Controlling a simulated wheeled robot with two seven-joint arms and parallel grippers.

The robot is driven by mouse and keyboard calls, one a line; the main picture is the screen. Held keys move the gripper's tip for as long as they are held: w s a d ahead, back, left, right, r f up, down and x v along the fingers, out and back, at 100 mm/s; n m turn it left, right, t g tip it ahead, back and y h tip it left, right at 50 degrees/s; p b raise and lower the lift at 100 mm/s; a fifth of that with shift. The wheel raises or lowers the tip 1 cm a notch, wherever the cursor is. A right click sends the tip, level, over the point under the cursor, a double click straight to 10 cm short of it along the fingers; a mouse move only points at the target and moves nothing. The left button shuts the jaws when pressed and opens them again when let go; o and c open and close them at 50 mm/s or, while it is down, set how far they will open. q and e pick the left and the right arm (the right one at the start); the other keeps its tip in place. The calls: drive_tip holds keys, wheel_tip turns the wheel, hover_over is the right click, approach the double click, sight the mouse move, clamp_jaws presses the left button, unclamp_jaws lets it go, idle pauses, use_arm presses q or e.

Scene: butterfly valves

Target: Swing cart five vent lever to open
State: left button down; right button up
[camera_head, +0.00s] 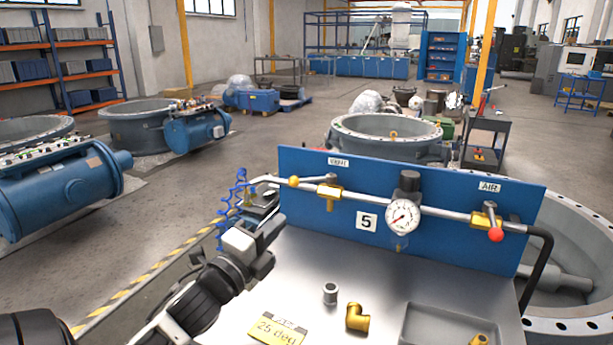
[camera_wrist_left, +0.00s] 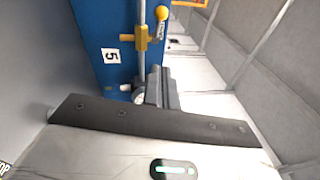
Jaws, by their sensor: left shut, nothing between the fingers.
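The cart five panel (camera_head: 300,165) is blue and carries a "5" plate (camera_head: 367,222) and a silver pipe. The vent valve (camera_head: 330,193) has a brass body under the VENT label. Its lever points left, roughly along the pipe, and ends in a yellow knob (camera_head: 293,182). In the left wrist view the yellow knob (camera_wrist_left: 160,14) and brass valve body (camera_wrist_left: 142,38) show at the top. My left gripper (camera_head: 263,205) is shut and empty, left of and below the knob and apart from it. Its fingers show in the left wrist view (camera_wrist_left: 158,85). My right gripper is not in view.
A gauge (camera_head: 403,216) and the red-knobbed air lever (camera_head: 495,234) are farther right on the pipe. A grey fitting (camera_head: 330,293), brass elbow (camera_head: 357,317), yellow note (camera_head: 277,329) and grey tray (camera_head: 440,325) lie on the cart top. A blue coiled hose (camera_head: 224,212) is at the left.

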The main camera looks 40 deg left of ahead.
use_arm(q)
drive_tip(key=p, duration=0.2)
approach(314, 181)
drive_tip(key=w+d, duration=0.2)
drive_tip(key=w, duration=0.1)
drive_tip(key=shift+w+a+r, duration=0.25)
drive_tip(key=shift+w+a, duration=0.15)
drive_tip(key=shift+a, duration=0.1)
drive_tip(key=shift+w+a+r, duration=0.25)
drive_tip(key=shift+w+a, duration=0.2)
drive_tip(key=shift+a, duration=0.1)
drive_tip(key=shift+w+a+p, duration=0.3)
drive_tip(key=shift+a, duration=0.2)
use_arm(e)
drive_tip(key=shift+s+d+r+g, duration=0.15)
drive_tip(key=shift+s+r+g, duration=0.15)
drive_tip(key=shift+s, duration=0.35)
use_arm(q)
drive_tip(key=shift+w+h, duration=0.1)
drive_tip(key=shift+h, duration=0.4)
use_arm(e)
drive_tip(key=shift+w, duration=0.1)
